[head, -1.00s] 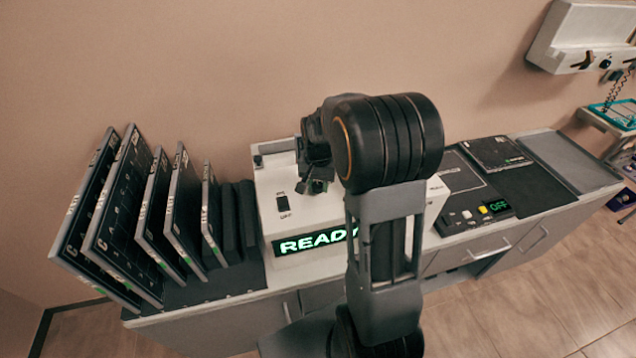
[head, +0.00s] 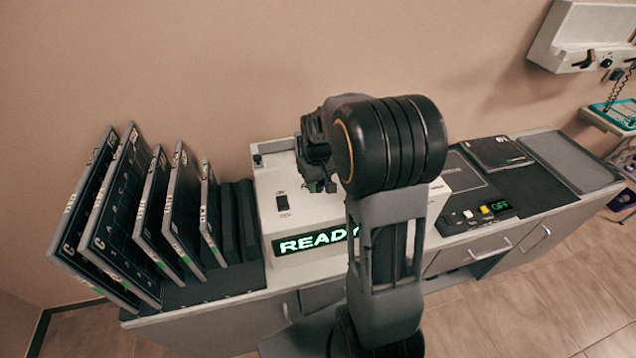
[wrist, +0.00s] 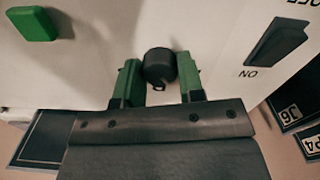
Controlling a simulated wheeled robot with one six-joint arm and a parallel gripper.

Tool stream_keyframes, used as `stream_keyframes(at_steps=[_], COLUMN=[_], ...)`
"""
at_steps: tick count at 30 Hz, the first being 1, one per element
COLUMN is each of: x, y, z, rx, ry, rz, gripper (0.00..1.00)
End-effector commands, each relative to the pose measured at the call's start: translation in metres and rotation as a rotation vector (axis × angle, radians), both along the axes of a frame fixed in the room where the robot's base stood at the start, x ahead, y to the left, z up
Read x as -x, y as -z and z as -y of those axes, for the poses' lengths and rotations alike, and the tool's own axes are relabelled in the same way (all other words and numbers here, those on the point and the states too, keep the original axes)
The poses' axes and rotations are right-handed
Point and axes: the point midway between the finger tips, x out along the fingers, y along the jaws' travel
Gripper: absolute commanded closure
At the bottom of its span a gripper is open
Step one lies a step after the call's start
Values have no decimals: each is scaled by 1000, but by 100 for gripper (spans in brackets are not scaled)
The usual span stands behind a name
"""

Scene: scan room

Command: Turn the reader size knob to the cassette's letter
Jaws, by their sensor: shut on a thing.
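The white reader (head: 276,198) stands on the counter with a lit green READY display. Its dark round size knob (wrist: 158,67) shows in the wrist view, between the green fingertips of my gripper (wrist: 159,78). My gripper is shut on the knob. A letter just below the knob is partly covered and I cannot read it for sure. In the head view my gripper (head: 318,178) is over the reader's top, and my arm hides the knob. A dark flat cassette (head: 497,152) lies on the counter at the right; its letter is too small to read.
Several upright cassettes (head: 120,215) stand in a rack left of the reader. A black rocker switch (wrist: 276,42) and a green button (wrist: 33,24) flank the knob in the wrist view. A control panel (head: 478,214) reading OFF is at the right.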

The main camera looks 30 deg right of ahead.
Motion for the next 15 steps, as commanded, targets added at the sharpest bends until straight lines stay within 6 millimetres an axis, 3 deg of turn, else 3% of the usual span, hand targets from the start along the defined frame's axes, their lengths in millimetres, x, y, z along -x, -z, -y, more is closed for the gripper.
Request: stream_keyframes(at_steps=[15], x=[0], y=[0], z=[-1], rx=[0], ry=[-308], rz=[2], gripper=[88])
